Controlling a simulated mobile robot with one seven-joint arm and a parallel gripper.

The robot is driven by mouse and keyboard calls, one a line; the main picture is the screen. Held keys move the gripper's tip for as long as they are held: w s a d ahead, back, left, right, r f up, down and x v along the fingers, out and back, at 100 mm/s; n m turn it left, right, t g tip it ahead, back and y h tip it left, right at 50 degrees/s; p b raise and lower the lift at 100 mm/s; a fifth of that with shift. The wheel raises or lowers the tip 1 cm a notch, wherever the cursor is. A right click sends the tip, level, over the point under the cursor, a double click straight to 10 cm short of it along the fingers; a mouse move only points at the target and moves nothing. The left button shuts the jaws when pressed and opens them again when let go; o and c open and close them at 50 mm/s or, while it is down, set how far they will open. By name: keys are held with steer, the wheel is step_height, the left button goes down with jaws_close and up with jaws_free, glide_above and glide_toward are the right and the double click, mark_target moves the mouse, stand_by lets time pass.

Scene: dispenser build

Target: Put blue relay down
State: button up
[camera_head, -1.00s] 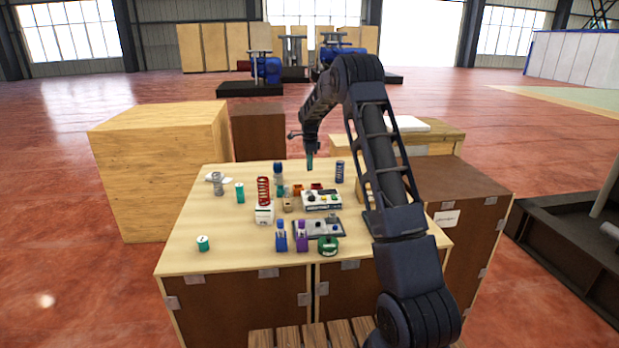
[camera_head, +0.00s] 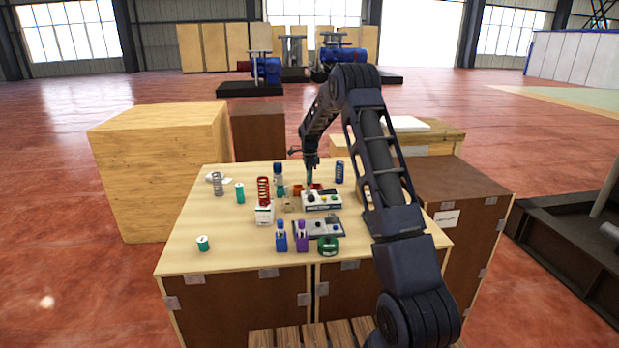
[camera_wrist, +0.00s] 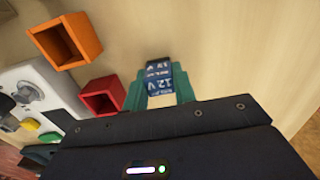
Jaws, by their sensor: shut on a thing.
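My gripper (camera_head: 310,183) is low over the back middle of the table, behind the white control box. In the wrist view its green fingers (camera_wrist: 160,98) are shut on the blue relay (camera_wrist: 158,78), a small dark blue block with white "12 V" lettering. The relay's lower part is hidden by the fingers and the gripper body. Whether the relay touches the table I cannot tell. In the head view the relay is too small to make out.
Beside the gripper in the wrist view are an orange open box (camera_wrist: 65,40) and a red open box (camera_wrist: 103,95). The white control box (camera_head: 322,201) stands close in front. Bare wood (camera_wrist: 240,60) lies right of the relay.

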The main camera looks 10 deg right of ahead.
steer(key=o, duration=0.9)
steer(key=shift+f, duration=0.1)
steer(key=shift+o, duration=0.2)
step_height(320, 180, up, 12)
steer(key=s+d+r+n+t, duration=0.1)
steer(key=s+d+r+n, duration=0.3)
steer(key=s+r, duration=0.85)
steer(key=s+d+r+n+t, duration=0.1)
steer(key=s+d+r+n, duration=0.15)
steer(key=s, duration=0.75)
steer(key=s+d+r+n+t, duration=0.1)
steer(key=s+n, duration=0.3)
steer(key=s, duration=0.6)
steer(key=s+d+r+n, duration=0.1)
steer(key=s+r+n, duration=0.15)
steer(key=s, duration=0.75)
steer(key=s+f+n, duration=0.2)
steer(key=s+f, duration=0.1)
steer(key=s, duration=0.4)
steer(key=s+d+f+n+t, duration=0.1)
steer(key=s+f+n, duration=0.2)
steer(key=s, duration=0.4)
steer(key=shift+s+d+t, duration=0.2)
steer(key=shift+s+t, duration=0.1)
